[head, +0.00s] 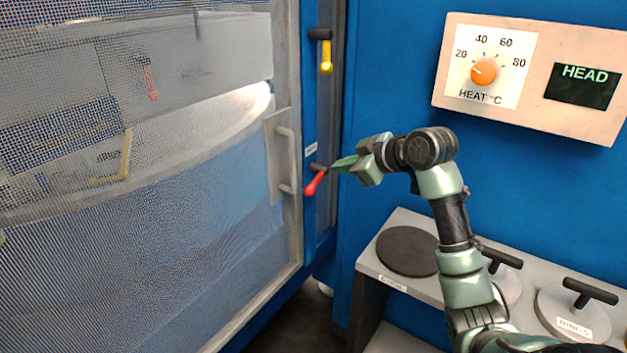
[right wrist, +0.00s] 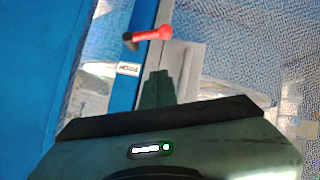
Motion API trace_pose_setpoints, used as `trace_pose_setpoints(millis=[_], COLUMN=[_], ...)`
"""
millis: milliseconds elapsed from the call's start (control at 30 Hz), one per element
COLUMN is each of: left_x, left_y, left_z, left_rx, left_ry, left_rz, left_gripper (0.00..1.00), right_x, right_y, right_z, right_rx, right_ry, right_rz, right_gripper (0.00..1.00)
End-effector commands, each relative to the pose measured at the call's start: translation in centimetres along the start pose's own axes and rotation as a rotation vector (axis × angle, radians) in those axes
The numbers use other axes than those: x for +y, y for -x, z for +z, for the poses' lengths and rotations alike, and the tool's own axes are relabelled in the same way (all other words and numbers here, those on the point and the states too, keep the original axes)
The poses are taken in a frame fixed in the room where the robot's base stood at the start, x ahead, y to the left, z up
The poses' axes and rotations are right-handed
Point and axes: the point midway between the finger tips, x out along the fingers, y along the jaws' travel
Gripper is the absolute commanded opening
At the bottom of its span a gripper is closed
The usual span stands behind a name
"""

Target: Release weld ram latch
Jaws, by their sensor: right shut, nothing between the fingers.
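A red latch handle (head: 316,182) sits on a dark pivot on the blue post beside the mesh door, tilted down to the left. It also shows in the right wrist view (right wrist: 152,34), beyond the fingertips. A yellow latch handle (head: 326,56) hangs straight down from a dark pivot higher on the post. I cannot read which is the weld ram latch. My right gripper (head: 338,166) is shut and empty, just right of the red handle; in the right wrist view its fingertips (right wrist: 158,77) appear apart from it. My left gripper is not in view.
The mesh door (head: 150,240) with a grey handle (head: 285,160) fills the left. A red lever (head: 151,84) and a yellow bar (head: 125,158) show behind the mesh. A heat dial panel (head: 490,70) is upper right. A grey shelf (head: 400,219) with round dies stands below my right arm.

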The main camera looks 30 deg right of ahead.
Motion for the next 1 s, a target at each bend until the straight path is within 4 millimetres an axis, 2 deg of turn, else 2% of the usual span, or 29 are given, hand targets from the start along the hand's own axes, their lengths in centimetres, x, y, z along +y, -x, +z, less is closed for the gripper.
trace_pose_setpoints(millis=[333, 467, 567, 933, 1000], left_x=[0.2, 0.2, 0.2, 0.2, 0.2], left_y=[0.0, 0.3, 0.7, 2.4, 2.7], left_z=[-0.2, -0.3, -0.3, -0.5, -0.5], left_rx=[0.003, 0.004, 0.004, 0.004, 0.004], left_ry=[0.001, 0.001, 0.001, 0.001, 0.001], left_rz=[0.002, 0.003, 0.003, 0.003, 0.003], left_gripper=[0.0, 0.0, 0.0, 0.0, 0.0], right_x=[0.1, 0.1, 0.1, 0.0, 0.1], right_y=[0.0, -0.9, -2.3, -10.1, -10.9], right_z=[-0.1, -0.1, -0.2, -0.3, 0.8], right_rx=[0.002, 0.002, 0.002, 0.002, -0.002], right_ry=[0.0, -0.003, -0.005, -0.004, -0.005], right_rz=[0.0, -0.001, -0.003, -0.003, -0.002], right_gripper=[0.0, 0.0, 0.0, 0.0, 0.0])
